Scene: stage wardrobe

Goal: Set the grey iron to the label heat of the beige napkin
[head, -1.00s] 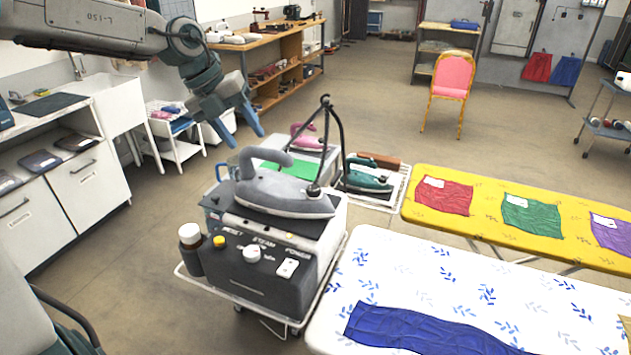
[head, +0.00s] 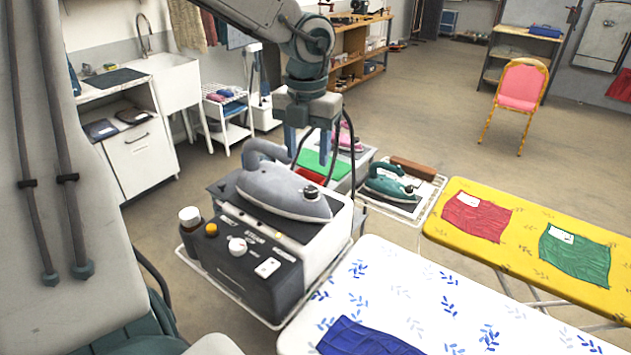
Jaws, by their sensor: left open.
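The grey iron (head: 285,190) rests flat on top of its black and white steam station (head: 238,278), handle to the left. The station's sloped front carries a yellow button (head: 211,230), a white round knob (head: 237,246) and a white switch (head: 267,268). The knob's setting is too small to read. My left gripper (head: 308,146) is open and empty, fingers pointing down, above and behind the iron in the picture and apart from the controls. No beige napkin or its label can be made out. My right gripper is out of view.
A blue cloth (head: 365,338) lies on the white leaf-print board (head: 400,290). Red (head: 477,216) and green (head: 575,255) labelled cloths lie on the yellow board (head: 520,280). A teal iron (head: 390,184) and a pink iron (head: 345,138) stand behind. A brown-bottled white cap (head: 190,217) sits beside the station.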

